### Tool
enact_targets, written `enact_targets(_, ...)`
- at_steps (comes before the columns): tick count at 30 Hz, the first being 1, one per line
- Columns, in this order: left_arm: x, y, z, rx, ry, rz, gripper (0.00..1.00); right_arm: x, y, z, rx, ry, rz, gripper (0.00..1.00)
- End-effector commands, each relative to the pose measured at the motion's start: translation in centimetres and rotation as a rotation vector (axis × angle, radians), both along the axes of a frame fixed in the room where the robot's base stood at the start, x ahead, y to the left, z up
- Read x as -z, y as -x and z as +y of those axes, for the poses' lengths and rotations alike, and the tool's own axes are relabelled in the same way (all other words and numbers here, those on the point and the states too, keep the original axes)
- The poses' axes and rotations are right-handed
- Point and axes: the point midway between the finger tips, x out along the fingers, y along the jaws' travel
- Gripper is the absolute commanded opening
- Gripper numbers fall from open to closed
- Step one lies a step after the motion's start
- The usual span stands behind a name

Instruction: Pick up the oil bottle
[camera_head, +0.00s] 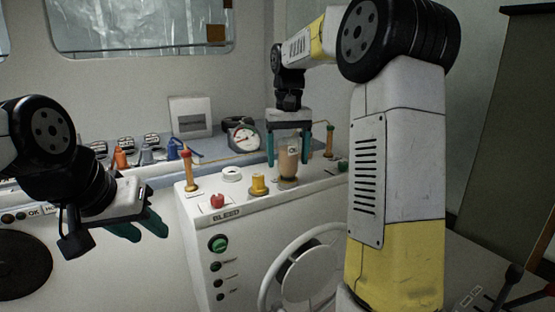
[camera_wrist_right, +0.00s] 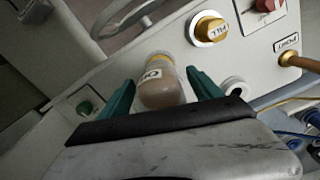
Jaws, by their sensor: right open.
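The oil bottle (camera_head: 288,162), clear with brown liquid and a small white label, stands upright on the top of the white console (camera_head: 240,202). My right gripper (camera_head: 289,160) is above it, pointing down, with its green fingers open on either side of the bottle. The bottle also shows in the right wrist view (camera_wrist_right: 158,82), between the two fingers, with a gap visible beside it. My left gripper (camera_head: 148,228) is at the left, away from the bottle, with its green fingers apart and nothing seen between them.
A round gauge (camera_head: 244,138) is behind. A steering wheel (camera_head: 308,272) is in front.

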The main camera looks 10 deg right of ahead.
Motion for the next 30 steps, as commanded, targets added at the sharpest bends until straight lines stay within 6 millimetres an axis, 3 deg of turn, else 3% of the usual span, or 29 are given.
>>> enact_targets(5, 0.0, 0.0, 0.0, 0.0, 0.0, 0.0, 0.36, 0.0, 0.0, 0.0, 0.0, 0.0, 0.0, 0.72)
enact_targets(16, 0.0, 0.0, 0.0, 0.0, 0.0, 0.0, 0.36, 0.0, 0.0, 0.0, 0.0, 0.0, 0.0, 0.0)
enact_targets(30, 0.0, 0.0, 0.0, 0.0, 0.0, 0.0, 0.36, -1.2, 0.0, 0.0, 0.0, 0.0, -0.003, 0.0)
